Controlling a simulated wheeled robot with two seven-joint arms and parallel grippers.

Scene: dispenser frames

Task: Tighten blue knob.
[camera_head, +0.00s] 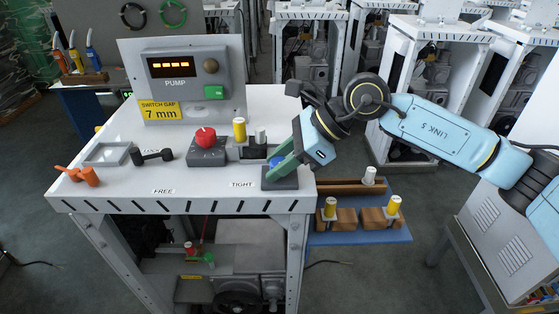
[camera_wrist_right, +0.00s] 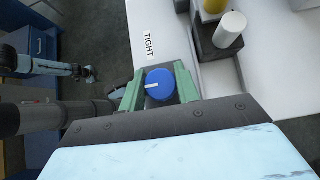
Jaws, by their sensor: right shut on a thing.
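The blue knob (camera_head: 277,160) sits on a dark square base (camera_head: 282,183) at the right front of the white table, beside the TIGHT label (camera_head: 242,184). In the head view my right gripper (camera_head: 276,166) reaches down over it, and its green fingers partly cover it. In the right wrist view the blue knob (camera_wrist_right: 161,91) is between the two green fingers of my right gripper (camera_wrist_right: 159,88), which are shut on it. A white line on the knob's top points left in that view, below the TIGHT label (camera_wrist_right: 149,45). My left gripper is not seen.
A red knob (camera_head: 205,137) on a grey box stands left of the blue knob. A yellow-topped cylinder (camera_head: 239,128) and a white cylinder (camera_head: 260,136) stand close behind. The pump panel (camera_head: 182,80) is at the back. The table front by the FREE label (camera_head: 163,191) is clear.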

